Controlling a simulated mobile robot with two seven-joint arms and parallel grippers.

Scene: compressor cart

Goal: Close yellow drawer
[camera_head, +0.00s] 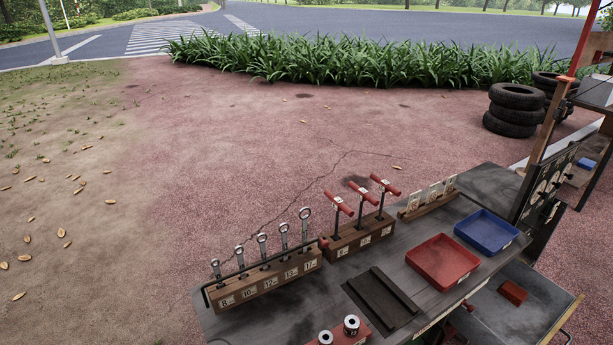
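A drawer with a thin yellow edge (564,319) sticks out from under the cart top at the lower right. Its inside looks dark grey, and a small red block (512,292) lies in it. The bottom of the picture cuts off the drawer's near part, and no handle shows clearly. Neither of my grippers is in view.
The cart top (440,216) carries a rack of wrenches (266,279), a rack of red T-handles (360,234), a red tray (443,262) and a blue tray (486,232). A dark upright panel (545,185) rises at the right. Tires (514,109) stand behind.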

